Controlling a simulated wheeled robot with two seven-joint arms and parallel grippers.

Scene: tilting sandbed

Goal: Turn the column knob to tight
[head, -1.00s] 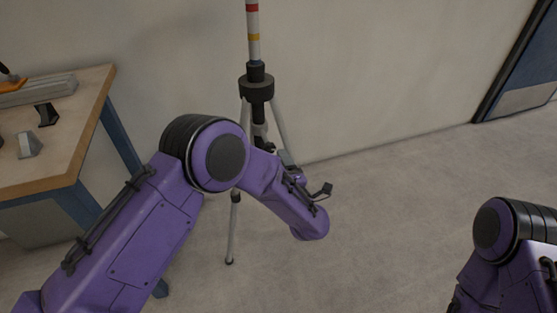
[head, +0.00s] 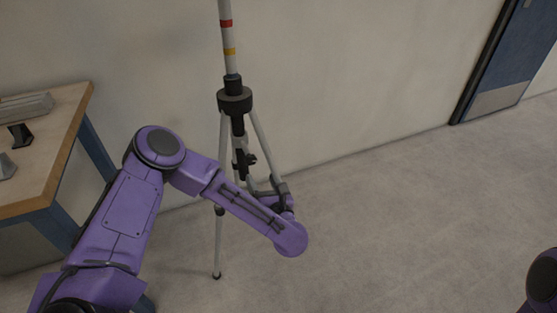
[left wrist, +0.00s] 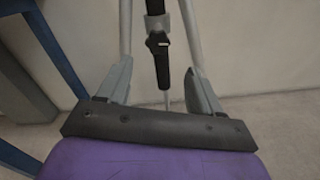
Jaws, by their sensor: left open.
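The tripod's column knob (head: 248,159) is a small black part on the centre column, below the black collar (head: 235,101). In the left wrist view the knob (left wrist: 158,42) is dark with a small pale mark and sits just beyond the fingertips, roughly midway between them. My left gripper (left wrist: 158,72) is open, its two grey fingers apart with nothing held. In the head view my left gripper (head: 266,186) is partly hidden by my wrist, low in front of the tripod. My right gripper is out of view.
The tripod's pale legs (head: 219,240) stand on the grey floor near the wall. A wooden-topped workbench (head: 60,150) with blue legs stands at the left. A blue door (head: 505,60) is at the far right. The floor to the right of the tripod is clear.

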